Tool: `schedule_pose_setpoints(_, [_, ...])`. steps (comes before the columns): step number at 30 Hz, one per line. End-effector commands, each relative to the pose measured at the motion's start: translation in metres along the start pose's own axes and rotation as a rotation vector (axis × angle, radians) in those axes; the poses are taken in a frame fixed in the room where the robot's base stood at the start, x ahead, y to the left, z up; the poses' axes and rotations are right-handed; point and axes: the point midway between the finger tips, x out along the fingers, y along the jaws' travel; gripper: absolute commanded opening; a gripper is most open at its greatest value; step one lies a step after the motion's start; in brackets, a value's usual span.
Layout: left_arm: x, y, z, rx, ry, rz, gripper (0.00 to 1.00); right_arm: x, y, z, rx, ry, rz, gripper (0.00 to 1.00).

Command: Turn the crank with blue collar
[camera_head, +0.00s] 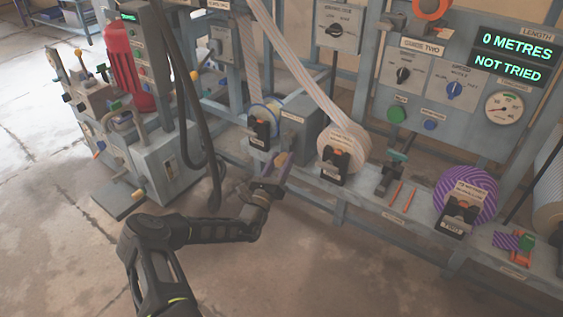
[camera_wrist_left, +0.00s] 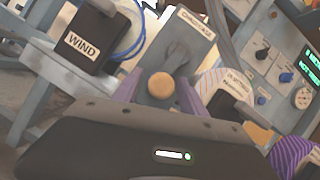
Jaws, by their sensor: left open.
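My left gripper (camera_head: 274,178) is open in front of the grey box on the lower shelf, below the blue-edged spool (camera_head: 266,108). In the left wrist view, my left gripper's purple fingers (camera_wrist_left: 160,95) stand on either side of a crank's round tan knob (camera_wrist_left: 160,86). The knob sits on a grey crank arm (camera_wrist_left: 177,58) on a grey labelled housing (camera_wrist_left: 195,30). I cannot tell whether the fingers touch the knob. A blue collar is not clear on this crank in either view. My right gripper is not in view.
A block labelled WIND (camera_wrist_left: 92,40) stands left of the crank. A striped paper roll (camera_head: 346,145) and a purple striped roll (camera_head: 468,190) sit along the shelf to the right. A black hose (camera_head: 190,90) hangs left of the gripper. The floor in front (camera_head: 330,265) is clear.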

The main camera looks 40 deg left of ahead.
Motion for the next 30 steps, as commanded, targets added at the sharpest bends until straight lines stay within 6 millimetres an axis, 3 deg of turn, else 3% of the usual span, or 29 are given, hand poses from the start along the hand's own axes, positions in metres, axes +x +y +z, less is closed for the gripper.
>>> schedule_pose_setpoints(18, [-0.0005, 0.0001, -0.0003, 0.0, 0.001, 0.0, 0.01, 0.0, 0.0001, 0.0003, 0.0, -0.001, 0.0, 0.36])
schedule_pose_setpoints(30, [-0.0006, 0.0002, -0.0004, 0.0, 0.001, 0.0, 0.0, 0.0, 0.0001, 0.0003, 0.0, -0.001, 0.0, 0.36])
